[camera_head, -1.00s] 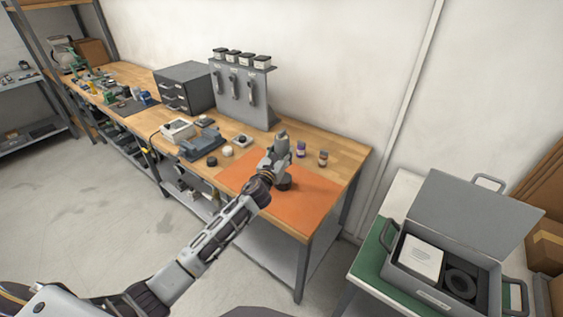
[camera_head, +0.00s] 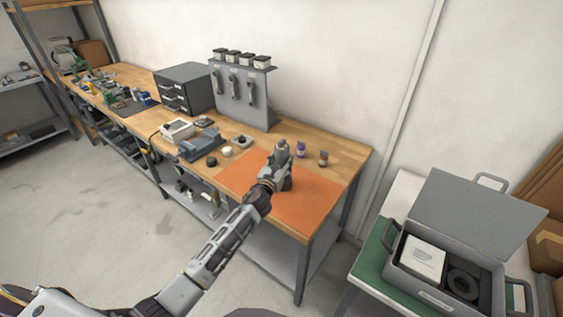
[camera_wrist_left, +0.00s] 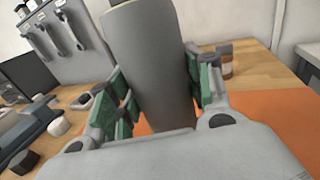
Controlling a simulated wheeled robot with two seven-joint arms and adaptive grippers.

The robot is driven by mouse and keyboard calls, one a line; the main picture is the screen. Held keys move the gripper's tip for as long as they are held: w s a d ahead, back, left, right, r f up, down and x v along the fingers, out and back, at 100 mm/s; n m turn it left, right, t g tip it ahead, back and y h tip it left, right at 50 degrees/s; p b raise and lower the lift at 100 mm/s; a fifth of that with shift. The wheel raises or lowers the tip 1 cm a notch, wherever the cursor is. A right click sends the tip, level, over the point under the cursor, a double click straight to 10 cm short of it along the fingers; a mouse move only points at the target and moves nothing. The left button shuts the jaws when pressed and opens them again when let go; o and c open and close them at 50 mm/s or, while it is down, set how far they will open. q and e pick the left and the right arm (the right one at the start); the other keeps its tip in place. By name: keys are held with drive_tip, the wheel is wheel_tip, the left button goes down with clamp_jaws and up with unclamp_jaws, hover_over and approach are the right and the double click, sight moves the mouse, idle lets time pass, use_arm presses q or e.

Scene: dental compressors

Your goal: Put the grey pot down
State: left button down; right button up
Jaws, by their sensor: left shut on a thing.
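A tall grey pot (camera_wrist_left: 150,60) stands between the green-padded jaws of my left gripper (camera_wrist_left: 160,90) in the left wrist view. The gripper is shut on it. In the head view my left gripper (camera_head: 278,170) is over the back left part of the orange mat (camera_head: 312,205), with the pot's upper part (camera_head: 283,149) showing above the jaws. The pot looks about upright. Its lower end is hidden, so I cannot tell whether it touches the mat. My right gripper is not in view.
A brown jar (camera_head: 323,158) and a purple-labelled bottle (camera_head: 300,149) stand behind the mat. A dark puck (camera_head: 211,162), a white puck (camera_head: 227,152) and a blue-grey device (camera_head: 200,145) lie to the left. The mat's front right is clear. An open grey case (camera_head: 440,295) stands at right.

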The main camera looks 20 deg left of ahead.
use_arm(q)
drive_tip(key=shift+f+b, duration=0.45)
drive_tip(key=shift+f, duration=0.1)
drive_tip(key=c, duration=0.6)
unclamp_jaws()
drive_tip(key=shift+r, duration=0.15)
drive_tip(key=shift+r+p, duration=0.5)
drive_tip(key=shift+p, duration=0.15)
drive_tip(key=shift+s+a+b, duration=0.2)
drive_tip(key=shift+s+b, duration=0.05)
drive_tip(key=shift+s, duration=2.75)
drive_tip(key=shift+s+a+b, duration=0.2)
drive_tip(key=shift+s+b, duration=0.05)
drive_tip(key=shift+s, duration=2.75)
